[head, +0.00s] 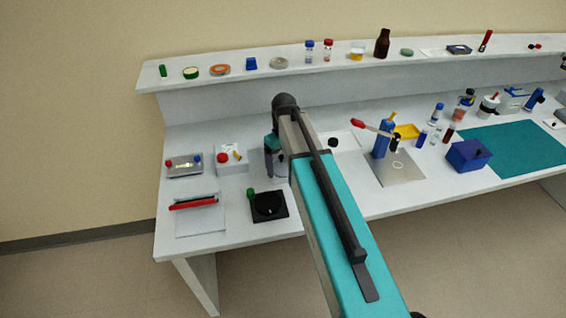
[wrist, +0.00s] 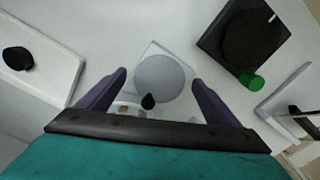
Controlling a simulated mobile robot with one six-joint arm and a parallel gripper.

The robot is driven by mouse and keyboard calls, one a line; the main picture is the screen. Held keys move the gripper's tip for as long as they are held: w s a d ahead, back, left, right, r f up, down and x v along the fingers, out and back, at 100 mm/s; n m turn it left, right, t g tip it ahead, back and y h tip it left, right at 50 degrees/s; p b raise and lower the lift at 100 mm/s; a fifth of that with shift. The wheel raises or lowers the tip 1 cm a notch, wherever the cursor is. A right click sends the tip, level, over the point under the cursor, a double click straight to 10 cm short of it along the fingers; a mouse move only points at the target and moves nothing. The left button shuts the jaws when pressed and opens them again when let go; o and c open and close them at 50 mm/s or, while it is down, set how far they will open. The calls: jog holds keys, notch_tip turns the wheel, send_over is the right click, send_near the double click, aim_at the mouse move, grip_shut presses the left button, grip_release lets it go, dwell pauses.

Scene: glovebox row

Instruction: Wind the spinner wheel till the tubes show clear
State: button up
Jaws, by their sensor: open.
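In the wrist view a pale grey disc (wrist: 165,72) with a small black knob (wrist: 148,102) at its edge lies between and beyond my fingertips. It looks like the spinner wheel, on a pale square base. Small pale shapes below it may be tubes; their contents cannot be made out. My gripper (wrist: 159,77) is open and empty, its two purple fingers either side of the disc in the picture; contact is not clear. In the head view my gripper (head: 277,172) points down over the bench, and my arm hides most of the wheel.
A black square base with a dark disc (head: 268,205) and green knob (head: 250,193) stands close in front. A white box with a red knob (head: 232,160) is to the left. A white plate with a black knob (head: 333,142) is to the right. A shelf (head: 225,77) runs behind.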

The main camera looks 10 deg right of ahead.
dwell(0.3)
jog(key=c, duration=1.1)
jog(key=shift+o, duration=0.2)
jog(key=shift+f+m, duration=0.1)
jog(key=shift+m, duration=0.4)
jog(key=m+b, duration=0.1)
jog(key=m, duration=0.1)
jog(key=shift+m, duration=0.3)
jog(key=m+b, duration=0.1)
jog(key=m, duration=0.2)
jog(key=shift+a+m, duration=0.15)
jog(key=shift+m, duration=0.15)
jog(key=m, duration=0.4)
jog(key=shift+w+a+m+b, duration=0.15)
jog(key=shift+m+b, duration=0.35)
jog(key=shift+m, duration=1.7)
